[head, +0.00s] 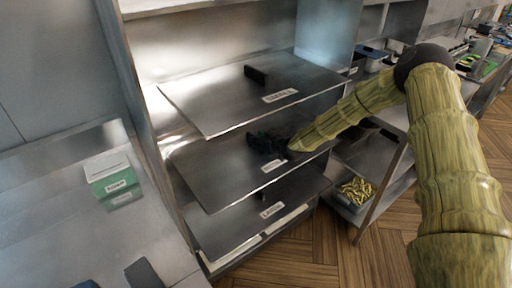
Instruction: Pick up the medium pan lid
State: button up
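The medium pan lid (212,171) is a flat grey metal sheet with a small white label, on the middle level of the metal rack, between the small lid above and the large lid below. My gripper (262,146) is dark and sits low over the medium lid's middle, just behind its label. It is where the handle would be, and I cannot make out the handle apart from the gripper. The fingers are small and dark, so I cannot tell whether they are open or shut on the handle. The lid lies in its slot.
The small lid (215,99), with a dark handle, hangs close above my gripper. The large lid (225,226) lies below. A green and white box (108,174) stands on the left counter. A bin of yellow-green pieces (355,191) sits on a lower shelf at right.

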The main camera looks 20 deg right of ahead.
jog(key=shift+c, duration=0.2)
grip_shut()
jog(key=shift+w+r, duration=0.1)
jog(key=shift+r, duration=0.05)
jog(key=shift+r+b, duration=0.6)
jog(key=shift+r, duration=0.9)
jog(key=s+d+b, duration=0.1)
jog(key=s+d, duration=0.1)
jog(key=s, duration=0.3)
jog(key=s+d+r+b, duration=0.1)
jog(key=s+d, duration=0.1)
jog(key=s, duration=0.3)
jog(key=s+d, duration=0.1)
jog(key=s, duration=0.4)
jog(key=shift+d+r+b, duration=0.4)
